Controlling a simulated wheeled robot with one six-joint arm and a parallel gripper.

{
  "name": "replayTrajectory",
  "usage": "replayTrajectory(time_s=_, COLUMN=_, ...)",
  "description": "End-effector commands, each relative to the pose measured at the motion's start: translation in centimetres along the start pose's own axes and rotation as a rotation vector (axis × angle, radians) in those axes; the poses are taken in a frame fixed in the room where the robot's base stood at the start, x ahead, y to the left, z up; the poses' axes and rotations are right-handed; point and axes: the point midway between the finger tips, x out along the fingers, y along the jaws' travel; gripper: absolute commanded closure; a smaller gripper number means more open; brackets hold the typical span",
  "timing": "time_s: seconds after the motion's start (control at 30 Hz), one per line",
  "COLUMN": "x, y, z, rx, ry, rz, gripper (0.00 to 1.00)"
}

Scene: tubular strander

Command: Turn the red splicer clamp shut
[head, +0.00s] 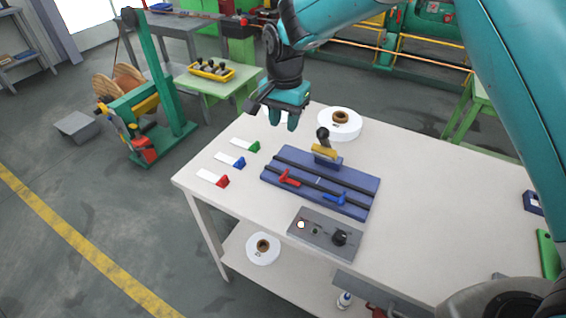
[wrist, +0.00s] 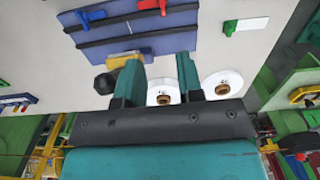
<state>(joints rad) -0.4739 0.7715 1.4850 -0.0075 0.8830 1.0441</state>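The red splicer clamp (head: 289,178) is a small red lever on the left part of the blue splicer (head: 350,183), across its dark grooves. In the wrist view the red clamp (wrist: 152,4) is cut by the top edge. A blue clamp (head: 335,199) sits at the right of the splicer and also shows in the wrist view (wrist: 90,16). My gripper (head: 281,118) hangs above the far left part of the table, behind and apart from the splicer. In the wrist view its two fingers (wrist: 158,60) stand apart with nothing between them.
A dark-knobbed yellow handle (head: 325,149) rises at the splicer's far edge. White rolls (head: 340,124) lie behind it. A control box (head: 324,233) sits in front. Red, blue and green tagged strips (head: 230,160) lie left. The table's right side (head: 440,210) is mostly clear.

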Motion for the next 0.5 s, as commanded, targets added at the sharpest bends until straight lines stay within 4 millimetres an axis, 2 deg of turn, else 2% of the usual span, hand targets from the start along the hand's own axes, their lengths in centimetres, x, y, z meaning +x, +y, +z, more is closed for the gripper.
replayTrajectory(time_s=0.23, x=2.6, y=-0.3, z=-0.1, rx=0.024, ry=0.001, rz=0.009, gripper=0.66)
replayTrajectory(time_s=0.5, x=8.6, y=-0.2, z=-0.1, rx=0.022, ry=0.0, rz=0.01, gripper=0.66)
